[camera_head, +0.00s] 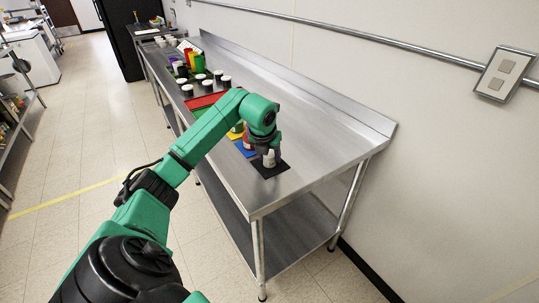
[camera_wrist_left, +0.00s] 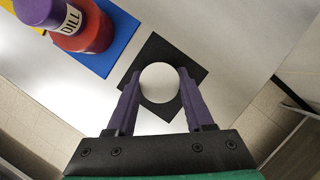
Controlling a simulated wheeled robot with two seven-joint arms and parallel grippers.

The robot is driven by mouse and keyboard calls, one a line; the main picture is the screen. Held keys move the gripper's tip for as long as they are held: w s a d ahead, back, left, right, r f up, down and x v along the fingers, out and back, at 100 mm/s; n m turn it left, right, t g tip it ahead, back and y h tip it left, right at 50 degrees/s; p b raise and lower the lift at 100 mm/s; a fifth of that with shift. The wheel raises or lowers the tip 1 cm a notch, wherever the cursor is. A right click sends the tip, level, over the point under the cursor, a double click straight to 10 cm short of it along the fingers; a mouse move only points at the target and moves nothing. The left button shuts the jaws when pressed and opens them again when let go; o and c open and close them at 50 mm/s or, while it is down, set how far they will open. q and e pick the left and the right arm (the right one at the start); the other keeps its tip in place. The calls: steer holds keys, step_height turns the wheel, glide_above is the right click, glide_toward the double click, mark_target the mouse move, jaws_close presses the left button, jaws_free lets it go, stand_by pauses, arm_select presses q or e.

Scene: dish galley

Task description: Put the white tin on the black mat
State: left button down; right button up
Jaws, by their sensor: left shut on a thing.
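The white tin (camera_wrist_left: 160,84) is between the purple fingers of my left gripper (camera_wrist_left: 158,90), which is shut on it. In the left wrist view it shows as a round white top over the black mat (camera_wrist_left: 152,52). In the head view the tin (camera_head: 269,160) is upright under my left gripper (camera_head: 268,152), within the outline of the black mat (camera_head: 271,171) near the table's front end. I cannot tell whether its base touches the mat. My right gripper is not in view.
A blue mat (camera_wrist_left: 112,50) beside the black mat bears a red and purple tin labelled DILL (camera_wrist_left: 74,22). Several cups and coloured containers stand farther along the steel table (camera_head: 320,130). A wall runs along its right side.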

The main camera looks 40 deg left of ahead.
arm_select(q)
steer(key=shift+d+r, duration=0.1)
steer(key=c, duration=0.5)
jaws_free()
steer(key=shift+o, duration=1.1)
steer(key=shift+r, duration=0.2)
steer(key=b+v, duration=0.1)
steer(key=v, duration=1)
steer(key=shift+s+r, duration=0.25)
steer(key=shift+s, duration=0.05)
steer(key=shift+d, duration=0.1)
